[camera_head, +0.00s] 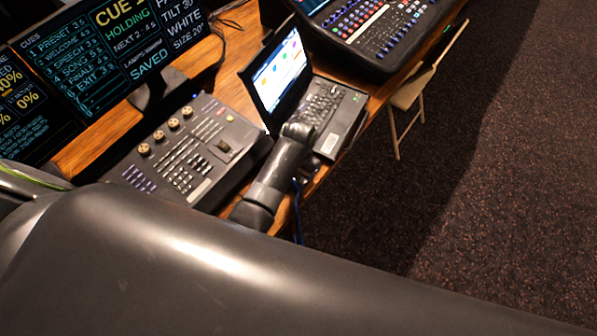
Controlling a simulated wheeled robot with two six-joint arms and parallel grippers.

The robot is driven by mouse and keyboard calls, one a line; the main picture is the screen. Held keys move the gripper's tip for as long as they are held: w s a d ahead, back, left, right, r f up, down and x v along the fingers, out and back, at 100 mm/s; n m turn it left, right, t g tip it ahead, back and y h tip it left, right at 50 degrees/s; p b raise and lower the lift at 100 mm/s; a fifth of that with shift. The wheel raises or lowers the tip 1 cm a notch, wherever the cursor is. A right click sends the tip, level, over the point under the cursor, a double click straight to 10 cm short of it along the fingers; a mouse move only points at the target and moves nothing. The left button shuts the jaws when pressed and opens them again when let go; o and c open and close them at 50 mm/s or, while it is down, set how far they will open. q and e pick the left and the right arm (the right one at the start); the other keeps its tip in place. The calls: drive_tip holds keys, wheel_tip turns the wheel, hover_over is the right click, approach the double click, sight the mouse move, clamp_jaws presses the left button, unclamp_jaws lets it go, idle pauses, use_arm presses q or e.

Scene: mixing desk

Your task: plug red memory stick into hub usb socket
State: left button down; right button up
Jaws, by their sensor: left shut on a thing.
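My left arm reaches over the desk's front edge beside the laptop (345,108). Its left gripper (309,164) shows only as a small dark shape below the wrist, by the laptop's front left corner. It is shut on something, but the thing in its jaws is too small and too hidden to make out. I cannot pick out the red memory stick, the hub or its USB socket. My right gripper is not in view.
A lighting console (190,150) stands left of the laptop, and a mixing desk (375,28) stands behind it. Monitors (100,50) stand at the back left. A blue cable (297,212) hangs off the wooden desk's front edge. A folding chair (412,92) stands right; dark carpet (500,170) is clear.

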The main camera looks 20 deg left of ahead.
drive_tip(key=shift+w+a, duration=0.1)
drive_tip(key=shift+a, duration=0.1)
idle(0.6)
use_arm(q)
drive_tip(key=shift+f, duration=0.5)
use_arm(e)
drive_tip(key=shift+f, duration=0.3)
use_arm(q)
drive_tip(key=c, duration=1.5)
unclamp_jaws()
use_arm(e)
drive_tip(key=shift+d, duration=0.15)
